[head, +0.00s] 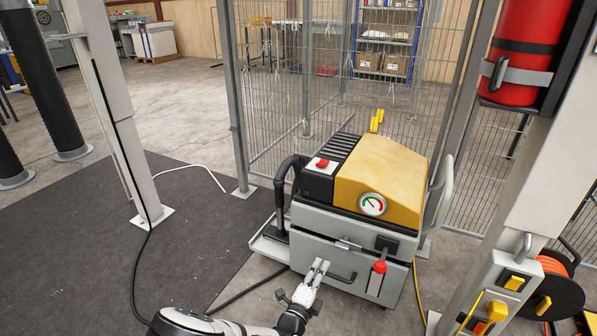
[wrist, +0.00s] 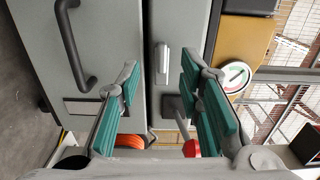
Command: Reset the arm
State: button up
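My arm (head: 215,322) reaches in from the bottom edge of the head view. My gripper (head: 318,266) is in front of the lower grey front of a yellow-topped machine (head: 385,180). In the wrist view, my gripper (wrist: 165,92) has its two teal-padded fingers spread apart with nothing between them. Behind the fingers are the machine's grey front, a dark bar handle (wrist: 72,45), a small metal latch (wrist: 162,58) and the red-tipped lever (wrist: 191,148). I cannot tell the exact gap between the fingertips and the machine.
The machine carries a pressure gauge (head: 372,204) and a red switch (head: 322,163) on top. A wire mesh fence (head: 290,90) stands behind it. A post with a fire extinguisher (head: 525,45) is at right. A dark mat (head: 80,250) lies on the open floor at left.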

jog(key=s+d+r+m+g+h, duration=0.2)
jog(key=s+d+r+m+g, duration=0.15)
jog(key=r+m, duration=0.45)
jog(key=s+d+r+m+g+h, duration=0.1)
jog(key=s+d+r+m+g, duration=0.1)
jog(key=d+r+m+g, duration=0.4)
jog(key=s+d+r+m+g+h, duration=0.2)
jog(key=s+r+m+g, duration=0.1)
jog(key=r+m, duration=0.6)
jog(key=s+d+r+m+g+y, duration=0.4)
jog(key=s+r+m+g+y, duration=0.1)
jog(key=s+r+m, duration=0.6)
jog(key=s+a+r+m+t+y, duration=0.1)
jog(key=s+a+r+m+y, duration=0.15)
jog(key=s+m, duration=0.4)
jog(key=s+a+r+m+y, duration=0.2)
jog(key=s+m+y, duration=0.1)
jog(key=s, duration=0.6)
jog(key=s+a+r+m+t+y, duration=0.1)
jog(key=s+a+r+m+y, duration=0.15)
jog(key=s+m, duration=0.4)
notch_tip(320, 180, up, 37)
jog(key=s+n+t+y+p, duration=0.1)
jog(key=t+p, duration=0.3)
jog(key=p, duration=3.1)
jog(key=shift+s+d+n, duration=0.3)
jog(key=shift+s+n, duration=0.1)
jog(key=shift+s, duration=0.1)
